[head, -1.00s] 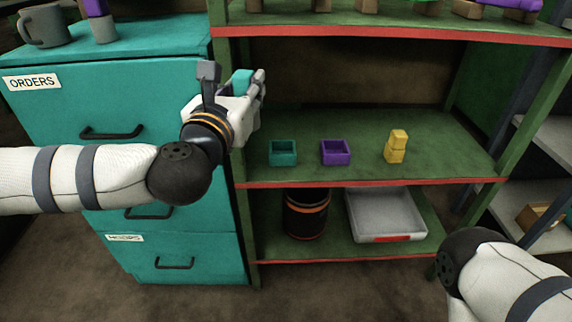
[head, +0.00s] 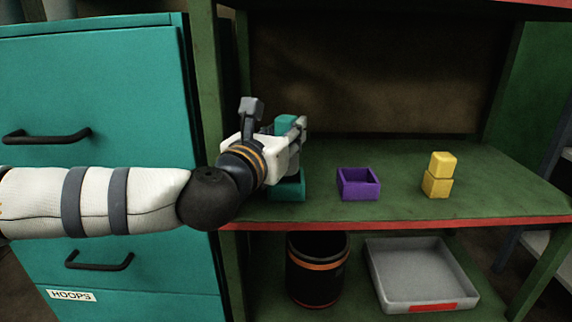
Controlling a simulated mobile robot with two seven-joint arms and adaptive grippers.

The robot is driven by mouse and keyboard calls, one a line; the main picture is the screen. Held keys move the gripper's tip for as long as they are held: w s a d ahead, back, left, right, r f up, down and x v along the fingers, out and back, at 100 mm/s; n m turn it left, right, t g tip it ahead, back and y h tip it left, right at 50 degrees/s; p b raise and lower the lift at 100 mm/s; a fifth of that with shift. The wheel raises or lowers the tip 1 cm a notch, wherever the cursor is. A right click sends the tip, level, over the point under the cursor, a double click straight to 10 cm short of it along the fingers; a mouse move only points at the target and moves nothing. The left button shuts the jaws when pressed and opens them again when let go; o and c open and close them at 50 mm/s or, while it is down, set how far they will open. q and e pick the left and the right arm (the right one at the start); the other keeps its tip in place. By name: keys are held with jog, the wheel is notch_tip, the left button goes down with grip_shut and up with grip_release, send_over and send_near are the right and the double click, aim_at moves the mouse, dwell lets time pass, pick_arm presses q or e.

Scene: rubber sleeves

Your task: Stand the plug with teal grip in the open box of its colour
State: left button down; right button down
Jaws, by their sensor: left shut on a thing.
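The plug with teal grip (head: 286,122) is upright in my left gripper (head: 288,138), which is shut on it. Its grey lower part shows below the fingers, over the open teal box (head: 289,191) on the green shelf. The lower end meets the box's outline in the picture. I cannot tell whether it is inside the box or just above it, as the gripper and arm cover part of both. The open purple box (head: 358,185) stands empty to the right. My right gripper is not in view.
Two stacked yellow blocks (head: 438,176) stand right of the purple box. The shelf (head: 400,206) is clear between them. The teal cabinet (head: 110,95) is at the left. A dark bin (head: 317,278) and a grey tray (head: 420,290) are on the shelf below.

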pick_arm(q)
jog(key=shift+w+f, duration=0.3)
jog(key=shift+w+f+b, duration=0.2)
jog(key=shift+f+b, duration=0.2)
jog(key=shift+f, duration=0.5)
jog(key=shift+w+f+b, duration=0.15)
jog(key=shift+f+b, duration=0.2)
jog(key=shift+f, duration=0.55)
jog(key=shift+f, duration=0.25)
jog(key=c, duration=1.3)
grip_release()
jog(key=shift+r, duration=0.15)
jog(key=shift+s+a+r, duration=0.1)
jog(key=shift+s+r, duration=0.05)
jog(key=shift+s, duration=0.1)
jog(key=p+v, duration=0.3)
jog(key=v, duration=0.8)
jog(key=shift+s+a, duration=0.1)
jog(key=shift+s, duration=0.15)
